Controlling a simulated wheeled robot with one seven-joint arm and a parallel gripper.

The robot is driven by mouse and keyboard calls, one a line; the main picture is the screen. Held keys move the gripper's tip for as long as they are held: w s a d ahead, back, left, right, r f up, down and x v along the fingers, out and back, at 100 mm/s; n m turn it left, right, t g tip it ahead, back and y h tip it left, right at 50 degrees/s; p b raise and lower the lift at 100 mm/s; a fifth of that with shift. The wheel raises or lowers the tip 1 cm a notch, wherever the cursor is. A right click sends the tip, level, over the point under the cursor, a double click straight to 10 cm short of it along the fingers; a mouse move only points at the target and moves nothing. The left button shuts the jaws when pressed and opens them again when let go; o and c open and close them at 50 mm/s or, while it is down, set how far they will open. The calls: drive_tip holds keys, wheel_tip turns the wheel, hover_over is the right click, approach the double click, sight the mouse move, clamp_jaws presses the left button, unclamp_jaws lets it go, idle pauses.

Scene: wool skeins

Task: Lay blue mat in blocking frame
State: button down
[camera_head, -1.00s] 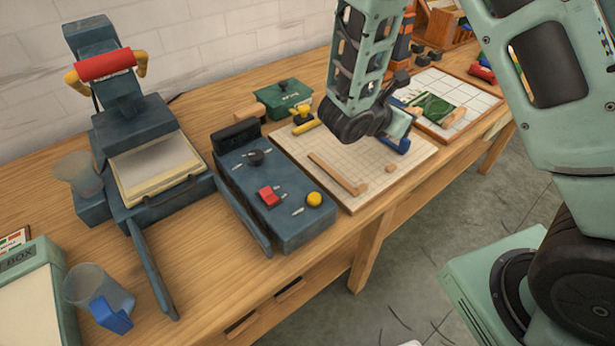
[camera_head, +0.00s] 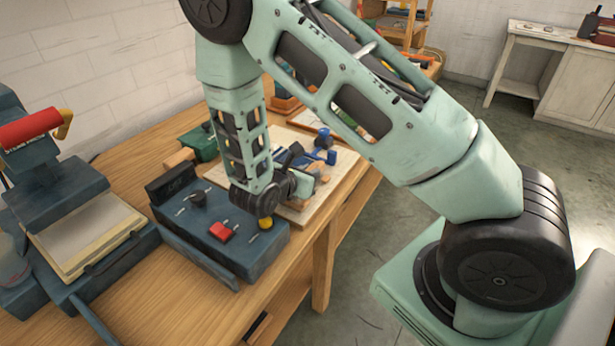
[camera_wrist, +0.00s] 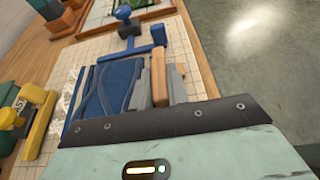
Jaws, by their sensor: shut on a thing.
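The blue mat (camera_wrist: 108,90) shows in the wrist view over the gridded blocking board (camera_wrist: 66,75), just left of my gripper's fingers. My gripper (camera_wrist: 158,85) has two grey fingers closed about a pale wooden grip piece (camera_wrist: 160,75) beside the mat's right edge. The mat's near edge is hidden behind my wrist, and I cannot tell if it touches the board. In the head view my gripper (camera_head: 300,187) is low over the near part of the board (camera_head: 342,160), and my arm hides most of the mat.
A blue T-shaped tool (camera_wrist: 135,50) lies on the board beyond the mat. A yellow tool (camera_wrist: 35,120) is at its left. The dark control box (camera_head: 215,235) with red and yellow knobs stands left of my gripper. A green box (camera_head: 200,140) is behind. The table edge is at right.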

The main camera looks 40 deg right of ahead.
drive_tip(key=shift+f, duration=0.8)
drive_tip(key=shift+f, duration=0.15)
drive_tip(key=c, duration=1.4)
unclamp_jaws()
drive_tip(key=shift+o, duration=0.2)
